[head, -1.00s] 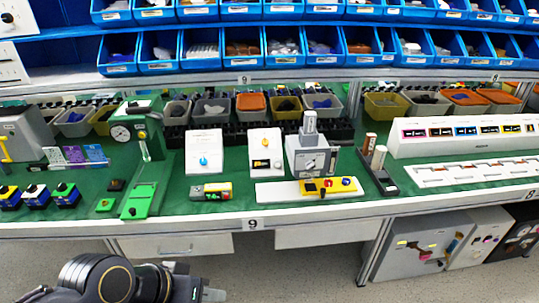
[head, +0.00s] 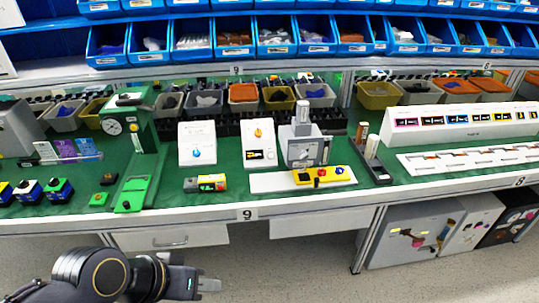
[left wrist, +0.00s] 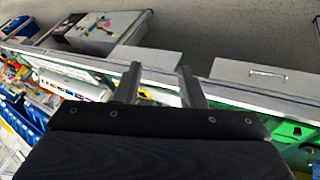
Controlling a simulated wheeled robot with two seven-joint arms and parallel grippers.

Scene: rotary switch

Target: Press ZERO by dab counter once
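My left gripper (head: 209,284) is low in front of the bench, below the bench's front edge and apart from the box. In the left wrist view my left gripper (left wrist: 158,84) has its two fingers apart with nothing between them. My right gripper is not in view.
Left of the box stand a green press (head: 136,130) with a gauge and a small green block (head: 98,199). The bench edge (head: 300,206) lies above my arm.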

